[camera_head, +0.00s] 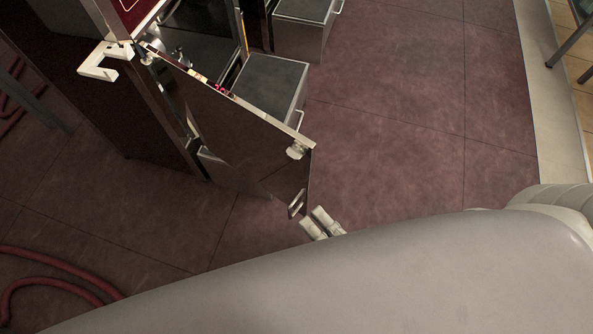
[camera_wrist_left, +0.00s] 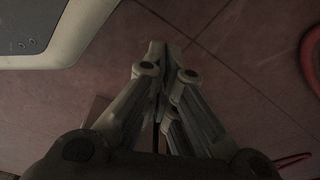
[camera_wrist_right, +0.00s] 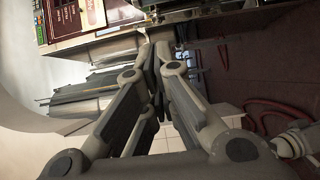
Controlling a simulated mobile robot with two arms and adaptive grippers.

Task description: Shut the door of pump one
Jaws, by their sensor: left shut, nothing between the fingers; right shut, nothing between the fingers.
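The pump (camera_head: 150,110) is a dark, shiny cabinet at the upper left of the head view. Its door (camera_head: 245,135) stands open, swung out toward the lower right, with a dark mirror-like face. A small metal handle (camera_head: 297,203) sits near the door's free edge. My right gripper (camera_head: 321,222) is shut and empty, just below and right of the handle; I cannot tell if it touches the door. My left gripper (camera_wrist_left: 166,50) is shut and empty above the floor.
A low grey-topped metal box (camera_head: 268,90) stands beyond the door, with another (camera_head: 302,10) behind it. A white hook-shaped holder (camera_head: 105,62) juts from the pump's left side. A red hose (camera_head: 60,268) lies on the floor. The tiled floor (camera_head: 410,130) right of the door is clear.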

